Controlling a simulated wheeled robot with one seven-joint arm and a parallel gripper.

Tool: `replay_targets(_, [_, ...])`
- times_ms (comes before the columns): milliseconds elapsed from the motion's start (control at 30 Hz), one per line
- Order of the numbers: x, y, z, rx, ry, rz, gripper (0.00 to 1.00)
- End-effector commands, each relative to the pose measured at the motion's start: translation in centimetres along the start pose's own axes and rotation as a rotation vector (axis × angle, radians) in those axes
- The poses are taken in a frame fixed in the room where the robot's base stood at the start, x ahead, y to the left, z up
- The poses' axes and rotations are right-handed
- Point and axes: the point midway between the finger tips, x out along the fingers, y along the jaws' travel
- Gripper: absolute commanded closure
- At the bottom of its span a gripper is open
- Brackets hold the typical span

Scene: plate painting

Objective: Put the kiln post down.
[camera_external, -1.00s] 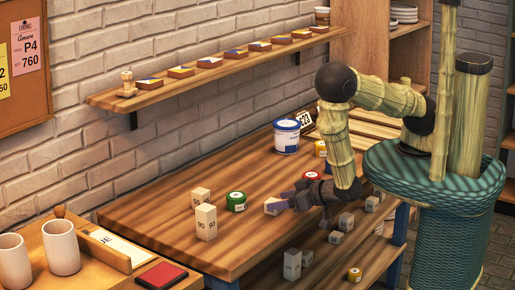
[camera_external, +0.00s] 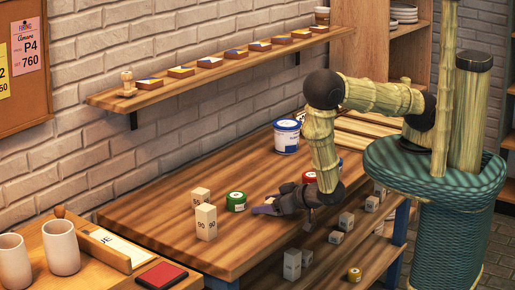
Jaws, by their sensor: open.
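A pale kiln post marked 90 (camera_external: 206,223) stands upright on the table, left of my gripper.
A green jar (camera_external: 236,201) stands between the posts and my gripper. A white-and-blue tin (camera_external: 286,136) stands farther back. Grey blocks (camera_external: 292,264) and a yellow jar (camera_external: 354,274) are on the lower shelf (camera_external: 335,262). The left part of the wooden table (camera_external: 150,215) is clear.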

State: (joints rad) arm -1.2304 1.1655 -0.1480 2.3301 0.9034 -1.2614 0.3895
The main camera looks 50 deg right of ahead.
Motion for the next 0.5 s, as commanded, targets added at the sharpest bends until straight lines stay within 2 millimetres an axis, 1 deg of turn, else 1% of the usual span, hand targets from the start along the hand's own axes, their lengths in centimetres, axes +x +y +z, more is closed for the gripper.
replay_targets(233, [-0.03,-0.01,0.0,0.0,0.0,0.0,0.38])
replay_targets(267, [-0.03,-0.01,0.0,0.0,0.0,0.0,0.44])
replay_targets(300, [-0.04,-0.01,0.0,0.0,0.0,0.0,0.52])
replay_targets(367, [-0.04,-0.01,0.0,0.0,0.0,0.0,0.64])
replay_targets(400, [-0.04,-0.01,0.0,0.0,0.0,0.0,0.72])
replay_targets(500, [-0.04,-0.01,0.0,0.0,0.0,0.0,0.88])
